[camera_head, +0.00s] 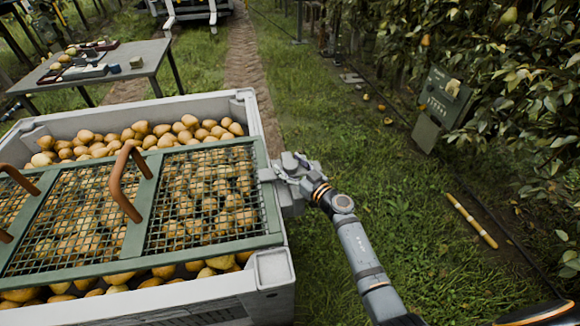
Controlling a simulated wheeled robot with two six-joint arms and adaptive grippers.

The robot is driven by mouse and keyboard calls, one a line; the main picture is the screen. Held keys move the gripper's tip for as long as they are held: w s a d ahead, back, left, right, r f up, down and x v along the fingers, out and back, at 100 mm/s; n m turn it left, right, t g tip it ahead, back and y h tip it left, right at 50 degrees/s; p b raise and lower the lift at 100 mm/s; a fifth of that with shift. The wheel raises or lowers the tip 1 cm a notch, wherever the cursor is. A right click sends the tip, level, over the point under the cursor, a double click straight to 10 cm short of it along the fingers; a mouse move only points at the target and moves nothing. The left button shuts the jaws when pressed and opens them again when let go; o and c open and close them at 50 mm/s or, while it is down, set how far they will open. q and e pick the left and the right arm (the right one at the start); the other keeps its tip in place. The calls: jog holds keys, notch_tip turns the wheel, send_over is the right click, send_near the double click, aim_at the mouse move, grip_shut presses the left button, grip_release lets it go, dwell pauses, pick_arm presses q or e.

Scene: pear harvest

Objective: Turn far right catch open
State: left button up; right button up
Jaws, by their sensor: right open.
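A pale grey bin (274,268) full of yellow pears stands at the left. A green-framed mesh lid (140,212) with brown handles (127,184) lies over the pears, with pears showing beyond its edges. My right gripper (276,175) is at the middle of the bin's right rim, by the lid's right edge. It is open and sits around or beside the spot where a catch would be; the gripper hides most of that spot, so I cannot tell how the catch is turned. My left gripper is not in view.
A grey table (140,62) with small items and pears stands behind the bin at upper left. Grass lies to the right, with a yellow-and-white stick (471,220), a dark sign (444,97) and leafy pear trees (510,80). A vehicle stands at the top.

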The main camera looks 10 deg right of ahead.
grip_shut()
dwell(0.4)
